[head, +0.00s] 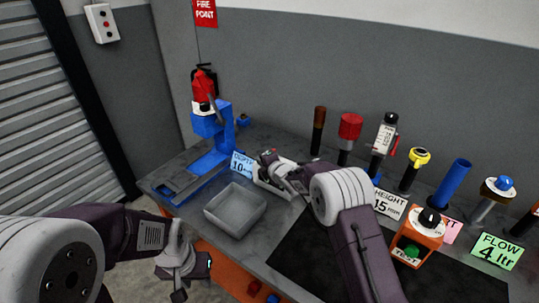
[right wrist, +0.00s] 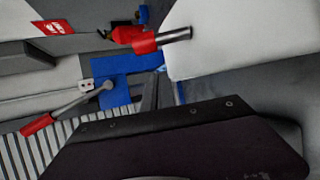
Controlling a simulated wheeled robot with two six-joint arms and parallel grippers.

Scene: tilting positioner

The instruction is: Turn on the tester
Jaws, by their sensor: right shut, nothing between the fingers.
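A blue stand (head: 208,165) is at the bench's left, with a red extinguisher (head: 204,88) behind it. An empty grey tray (head: 236,212) lies in front of my right gripper. Several upright tools, including a blue tube (head: 452,184), line the back. A black mat (head: 315,255) lies in front.

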